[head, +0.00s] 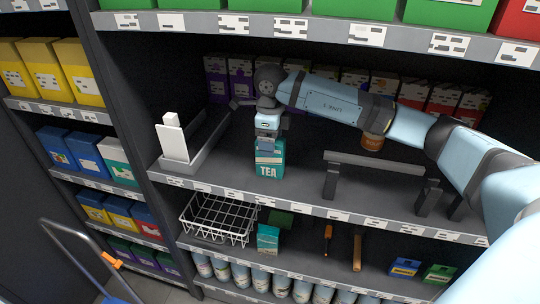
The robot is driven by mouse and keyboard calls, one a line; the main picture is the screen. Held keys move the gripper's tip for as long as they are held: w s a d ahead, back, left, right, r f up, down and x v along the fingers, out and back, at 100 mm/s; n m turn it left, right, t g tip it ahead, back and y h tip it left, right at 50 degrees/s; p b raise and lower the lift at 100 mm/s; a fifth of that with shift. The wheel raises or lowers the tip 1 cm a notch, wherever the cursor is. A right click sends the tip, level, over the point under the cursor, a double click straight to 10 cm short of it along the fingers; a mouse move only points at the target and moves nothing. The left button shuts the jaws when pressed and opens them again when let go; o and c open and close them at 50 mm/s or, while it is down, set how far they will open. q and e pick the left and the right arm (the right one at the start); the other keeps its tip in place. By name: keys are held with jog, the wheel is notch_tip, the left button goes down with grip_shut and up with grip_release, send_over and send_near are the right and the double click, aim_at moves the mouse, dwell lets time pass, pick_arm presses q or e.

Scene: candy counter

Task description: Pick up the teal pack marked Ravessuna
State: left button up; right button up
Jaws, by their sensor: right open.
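A teal pack (269,168) with large white "TEA" lettering stands upright on the middle shelf, near its front edge. A second, smaller teal pack (268,240) stands on the shelf below. The name Ravessuna cannot be read on either. My right gripper (268,141) reaches in from the right and points down at the top of the TEA pack. It is open, with its fingers at the pack's upper end; whether they touch it cannot be told. It hides part of the pack's top. My left gripper is not in view.
A grey bar stand (375,162) and an orange-brown jar (372,142) are right of the pack. A grey tray with a white block (172,140) is left. Dark and red boxes line the back. A wire basket (218,220) sits below. The shelf beside the pack is clear.

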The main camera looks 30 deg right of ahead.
notch_tip(320, 180, down, 3)
jog(key=shift+r, duration=0.1)
jog(key=shift+w, duration=0.1)
jog(key=c, duration=1.1)
jog(key=shift+r, duration=0.1)
